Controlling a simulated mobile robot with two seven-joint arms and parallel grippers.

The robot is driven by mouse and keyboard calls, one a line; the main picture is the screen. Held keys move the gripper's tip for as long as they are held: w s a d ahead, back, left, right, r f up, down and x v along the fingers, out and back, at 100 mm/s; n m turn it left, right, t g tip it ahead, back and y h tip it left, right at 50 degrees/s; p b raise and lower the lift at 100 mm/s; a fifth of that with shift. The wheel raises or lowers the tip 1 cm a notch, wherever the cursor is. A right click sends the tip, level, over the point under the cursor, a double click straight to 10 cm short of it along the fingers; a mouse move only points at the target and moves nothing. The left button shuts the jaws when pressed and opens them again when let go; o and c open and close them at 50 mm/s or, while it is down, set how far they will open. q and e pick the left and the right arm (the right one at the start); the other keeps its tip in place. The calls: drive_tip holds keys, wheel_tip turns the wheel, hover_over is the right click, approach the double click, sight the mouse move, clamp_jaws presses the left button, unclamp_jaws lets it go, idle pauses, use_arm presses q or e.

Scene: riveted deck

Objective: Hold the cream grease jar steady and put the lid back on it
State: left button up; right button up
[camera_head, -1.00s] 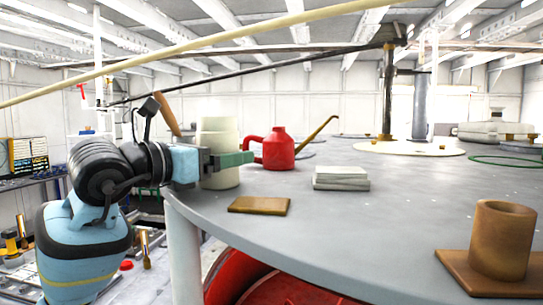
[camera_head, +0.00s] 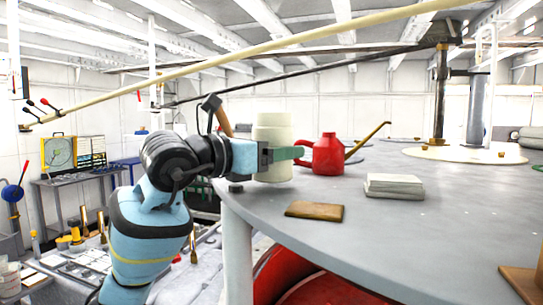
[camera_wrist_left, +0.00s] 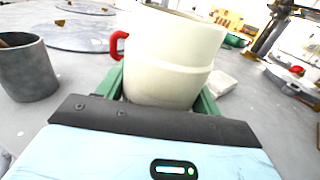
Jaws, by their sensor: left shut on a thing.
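The cream grease jar (camera_head: 273,135) stands upright near the left edge of the grey round table. It fills the middle of the left wrist view (camera_wrist_left: 172,55), where its upper rim shows at the top edge. My left gripper (camera_head: 283,156) is shut on the jar, with a green finger (camera_wrist_left: 113,84) on each side of its lower body. I cannot pick out the lid in either view. My right gripper is in neither view.
A red oil can (camera_head: 327,156) stands just right of the jar. A pale stack (camera_head: 394,186) and a flat brown plate (camera_head: 314,211) lie on the grey table (camera_head: 420,235). A grey pot (camera_wrist_left: 28,72) stands left in the wrist view. The table's front middle is clear.

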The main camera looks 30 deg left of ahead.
use_arm(q)
drive_tip(key=r, duration=0.2)
drive_tip(key=shift+s+r, duration=0.35)
drive_tip(key=shift+r, duration=0.05)
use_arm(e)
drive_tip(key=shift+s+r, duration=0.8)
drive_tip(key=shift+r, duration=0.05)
use_arm(q)
drive_tip(key=w+a+v, duration=0.1)
drive_tip(key=a+v, duration=0.1)
drive_tip(key=v, duration=1.3)
drive_tip(key=shift+s+a+r, duration=0.2)
drive_tip(key=shift+a+r, duration=0.05)
drive_tip(key=shift+a, duration=0.1)
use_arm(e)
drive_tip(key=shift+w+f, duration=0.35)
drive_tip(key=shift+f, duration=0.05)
use_arm(q)
drive_tip(key=o, duration=0.6)
drive_tip(key=c, duration=0.8)
